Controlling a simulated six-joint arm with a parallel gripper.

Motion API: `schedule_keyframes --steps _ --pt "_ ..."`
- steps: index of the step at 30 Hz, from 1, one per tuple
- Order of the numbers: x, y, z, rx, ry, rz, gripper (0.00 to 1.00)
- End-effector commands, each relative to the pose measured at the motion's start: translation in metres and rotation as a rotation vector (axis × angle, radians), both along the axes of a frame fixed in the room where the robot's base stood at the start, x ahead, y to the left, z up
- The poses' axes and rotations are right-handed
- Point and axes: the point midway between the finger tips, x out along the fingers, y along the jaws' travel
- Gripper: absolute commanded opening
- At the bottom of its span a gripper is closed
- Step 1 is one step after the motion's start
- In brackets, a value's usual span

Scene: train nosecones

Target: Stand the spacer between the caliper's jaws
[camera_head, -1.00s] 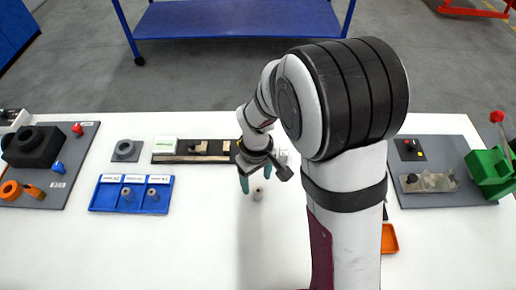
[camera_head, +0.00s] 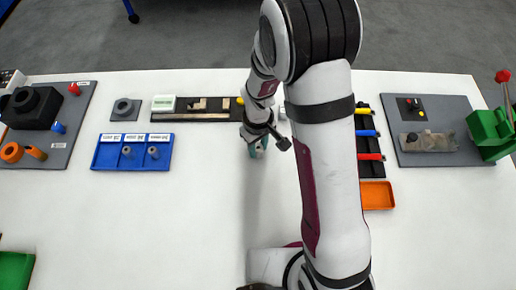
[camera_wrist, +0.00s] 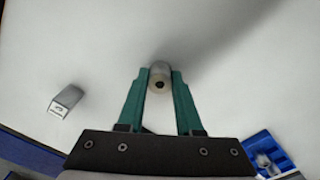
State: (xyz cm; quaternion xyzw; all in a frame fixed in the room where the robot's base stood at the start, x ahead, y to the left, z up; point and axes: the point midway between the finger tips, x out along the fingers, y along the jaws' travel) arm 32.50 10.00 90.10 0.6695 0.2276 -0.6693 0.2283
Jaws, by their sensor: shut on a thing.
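The spacer is a small pale grey cylinder with a dark hole in its end. My gripper (camera_wrist: 160,88) is shut on it, and the spacer (camera_wrist: 159,77) shows between the green fingertips in the wrist view. In the head view my gripper (camera_head: 257,150) is low over the white table, partly covering the spacer. Whether the spacer touches the table is hard to tell. A long dark bar with pale pieces, which looks like the caliper (camera_head: 195,116), lies behind and left of my gripper. My arm covers its right end, and its jaws are too small to make out clearly.
A blue tray (camera_head: 107,162) with labelled compartments holds small grey cylinders at left. A grey labelled block (camera_wrist: 66,100) lies left in the wrist view. An orange tray (camera_head: 377,196) and a dark rack of coloured tools (camera_head: 368,143) stand right of my arm.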

Motion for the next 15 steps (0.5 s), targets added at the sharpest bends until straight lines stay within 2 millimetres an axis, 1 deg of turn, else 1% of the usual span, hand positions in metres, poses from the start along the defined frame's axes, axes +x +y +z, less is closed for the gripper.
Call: schedule_keyframes --steps 11,14,15 --pt "0.000 0.000 0.001 0.001 -0.001 0.000 0.00" --pt "0.000 0.000 0.008 0.001 -0.001 0.000 0.00" --pt "0.001 0.000 0.014 0.001 -0.003 0.001 0.00"
